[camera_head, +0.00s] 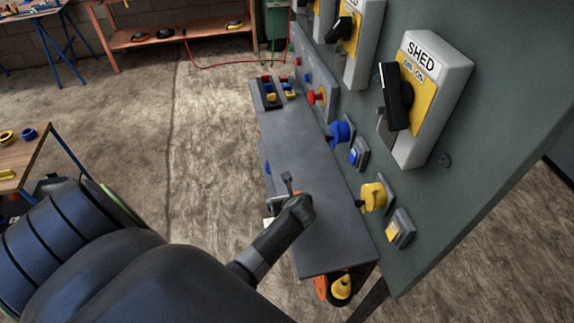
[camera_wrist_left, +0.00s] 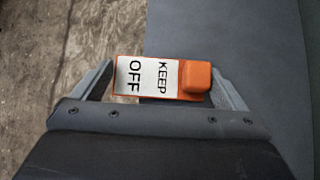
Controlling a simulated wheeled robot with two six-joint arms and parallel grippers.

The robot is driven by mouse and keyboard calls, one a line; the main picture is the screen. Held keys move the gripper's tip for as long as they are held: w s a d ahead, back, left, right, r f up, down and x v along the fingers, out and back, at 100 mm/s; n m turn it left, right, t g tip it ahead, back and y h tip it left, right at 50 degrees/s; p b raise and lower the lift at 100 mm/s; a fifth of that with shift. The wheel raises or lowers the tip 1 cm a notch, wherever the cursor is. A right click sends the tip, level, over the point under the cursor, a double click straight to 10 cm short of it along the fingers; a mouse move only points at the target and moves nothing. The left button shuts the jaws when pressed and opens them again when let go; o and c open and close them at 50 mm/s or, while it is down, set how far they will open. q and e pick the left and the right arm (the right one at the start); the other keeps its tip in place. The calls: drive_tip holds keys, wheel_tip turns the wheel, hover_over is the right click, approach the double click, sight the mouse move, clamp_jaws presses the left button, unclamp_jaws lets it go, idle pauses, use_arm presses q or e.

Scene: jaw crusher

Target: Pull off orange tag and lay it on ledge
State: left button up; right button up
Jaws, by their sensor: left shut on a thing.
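The orange tag (camera_wrist_left: 145,77) has a white label reading KEEP OFF and a raised orange block at its right end. In the left wrist view it lies between the fingers of my left gripper (camera_wrist_left: 163,75), which is shut on it. The grey ledge (camera_wrist_left: 225,30) shows behind the tag on the right, with floor to the left. In the head view my left gripper (camera_head: 283,193) is at the left edge of the long ledge (camera_head: 310,170); the tag cannot be made out clearly there. My right gripper is not in view.
A green panel (camera_head: 460,210) rises along the ledge's right side, with a SHED switch box (camera_head: 447,75), a blue knob (camera_head: 340,132) and a yellow knob (camera_head: 373,197). Small blocks sit at the ledge's far end (camera_head: 270,92). The ledge's middle is bare.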

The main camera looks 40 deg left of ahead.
use_arm(q)
drive_tip(key=shift+s+f, duration=0.1)
drive_tip(key=shift+f, duration=0.4)
drive_tip(key=o, duration=0.5)
drive_tip(key=shift+s, duration=0.1)
drive_tip(key=shift+o, duration=0.6)
drive_tip(key=shift+f, duration=0.1)
